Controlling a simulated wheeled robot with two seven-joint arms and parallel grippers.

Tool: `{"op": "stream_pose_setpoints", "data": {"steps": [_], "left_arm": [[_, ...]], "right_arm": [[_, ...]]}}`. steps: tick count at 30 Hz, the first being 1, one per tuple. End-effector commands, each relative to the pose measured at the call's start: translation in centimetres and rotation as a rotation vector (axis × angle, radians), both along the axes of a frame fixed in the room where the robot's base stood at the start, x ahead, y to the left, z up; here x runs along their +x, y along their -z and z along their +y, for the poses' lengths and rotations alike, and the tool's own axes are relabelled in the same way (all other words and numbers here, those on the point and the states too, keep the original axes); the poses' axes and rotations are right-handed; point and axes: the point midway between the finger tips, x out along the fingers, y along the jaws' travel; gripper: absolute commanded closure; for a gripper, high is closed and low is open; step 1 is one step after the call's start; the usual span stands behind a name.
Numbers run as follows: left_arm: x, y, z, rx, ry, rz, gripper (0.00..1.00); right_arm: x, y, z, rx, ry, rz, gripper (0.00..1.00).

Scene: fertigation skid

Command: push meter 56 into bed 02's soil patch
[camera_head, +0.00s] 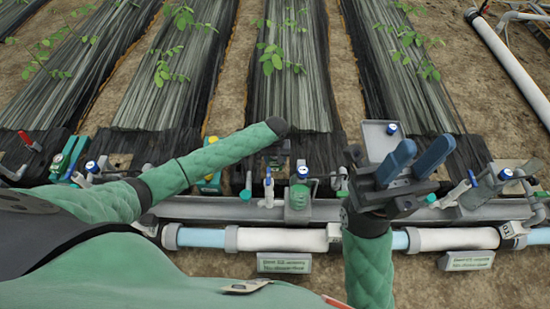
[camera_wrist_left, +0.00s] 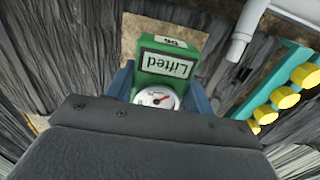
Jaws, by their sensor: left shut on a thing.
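In the left wrist view, a green meter (camera_wrist_left: 168,64) has a screen reading "Lifted", a small tag that seems to read 56 and a round white dial; all appear upside down. My left gripper (camera_wrist_left: 160,84) is shut on it, blue fingers on both sides. A brown soil patch (camera_wrist_left: 140,28) shows behind the meter, partly hidden by it; I cannot tell the height of the gap. In the head view, my left forearm and wrist hide the held meter. My right gripper (camera_head: 413,163) is open and empty above the pipework at right. I cannot read which bed is 02.
Several dark film-covered beds (camera_head: 290,80) with seedlings run away from me. A pipe (camera_head: 275,239) with valves and signs crosses in front. A teal block with yellow knobs (camera_wrist_left: 285,98) and a grey pipe (camera_wrist_left: 243,35) stand close right of the meter in the wrist view.

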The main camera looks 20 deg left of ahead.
Motion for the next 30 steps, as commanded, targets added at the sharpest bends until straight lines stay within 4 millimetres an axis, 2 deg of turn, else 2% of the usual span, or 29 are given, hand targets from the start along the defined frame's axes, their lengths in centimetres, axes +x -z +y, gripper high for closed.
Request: {"op": "stream_pose_setpoints", "data": {"steps": [30], "left_arm": [[0.0, -0.1, 0.0, -0.001, 0.000, 0.000, 0.72]], "right_arm": [[0.0, -1.0, 0.0, -0.001, 0.000, 0.000, 0.64]]}}
